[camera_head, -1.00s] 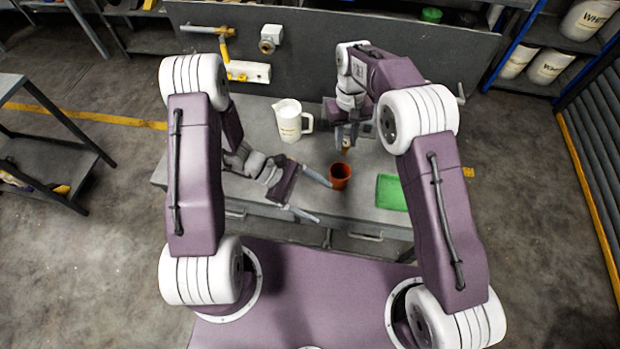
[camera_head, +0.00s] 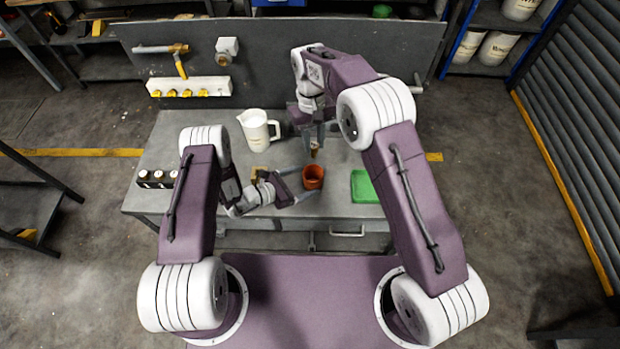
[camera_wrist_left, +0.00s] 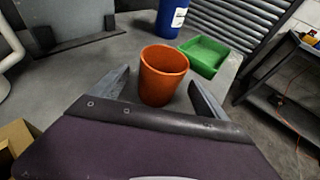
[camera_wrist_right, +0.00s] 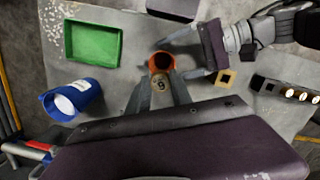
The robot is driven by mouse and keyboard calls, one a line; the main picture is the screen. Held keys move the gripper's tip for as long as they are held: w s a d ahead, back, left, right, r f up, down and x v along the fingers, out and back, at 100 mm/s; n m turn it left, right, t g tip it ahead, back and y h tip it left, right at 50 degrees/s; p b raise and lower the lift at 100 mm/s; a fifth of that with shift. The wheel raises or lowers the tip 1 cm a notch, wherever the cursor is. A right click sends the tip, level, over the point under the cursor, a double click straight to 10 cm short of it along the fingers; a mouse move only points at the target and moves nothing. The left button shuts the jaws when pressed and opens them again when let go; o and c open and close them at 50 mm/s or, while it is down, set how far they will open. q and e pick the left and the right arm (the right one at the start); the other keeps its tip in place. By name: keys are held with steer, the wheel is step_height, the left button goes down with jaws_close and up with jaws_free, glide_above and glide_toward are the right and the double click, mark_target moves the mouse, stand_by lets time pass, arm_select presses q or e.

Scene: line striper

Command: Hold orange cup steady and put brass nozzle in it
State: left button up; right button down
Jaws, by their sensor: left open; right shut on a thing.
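The orange cup (camera_head: 313,177) stands upright on the grey bench. My left gripper (camera_head: 308,181) is open low at the bench, with its fingertips on either side of the cup. In the left wrist view the cup (camera_wrist_left: 163,76) shows between the two fingers, with visible gaps. My right gripper (camera_head: 314,142) is shut on the brass nozzle (camera_head: 315,150) and holds it pointing down, beyond the cup in the head view. In the right wrist view the nozzle (camera_wrist_right: 160,84) is between the fingertips, and the cup's mouth (camera_wrist_right: 161,62) shows just past it.
A green tray (camera_head: 364,187) lies right of the cup. A white jug (camera_head: 257,127) stands behind left. A blue container (camera_wrist_right: 72,100) shows in the right wrist view. A small yellowish block with a dark hole (camera_wrist_right: 226,78) and a rack of bottles (camera_head: 158,178) are on the left.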

arm_select(q)
steer(key=shift+x, duration=1.95)
arm_select(e)
steer(key=shift+s, duration=0.1)
arm_select(q)
steer(key=c, duration=1.5)
arm_select(e)
glide_toward(313, 166)
steer(key=shift+s+d+f, duration=0.15)
steer(key=shift+s+f, duration=0.9)
steer(key=shift+f, duration=0.3)
steer(key=shift+s+d+f, duration=0.15)
steer(key=shift+s+f, duration=0.85)
steer(key=shift+f, duration=0.35)
steer(key=c, duration=1.1)
jaws_free()
steer(key=r, duration=0.8)
steer(key=w+r, duration=0.1)
steer(key=r, duration=0.3)
steer(key=shift+w+a, duration=0.15)
steer(key=shift+a, duration=0.15)
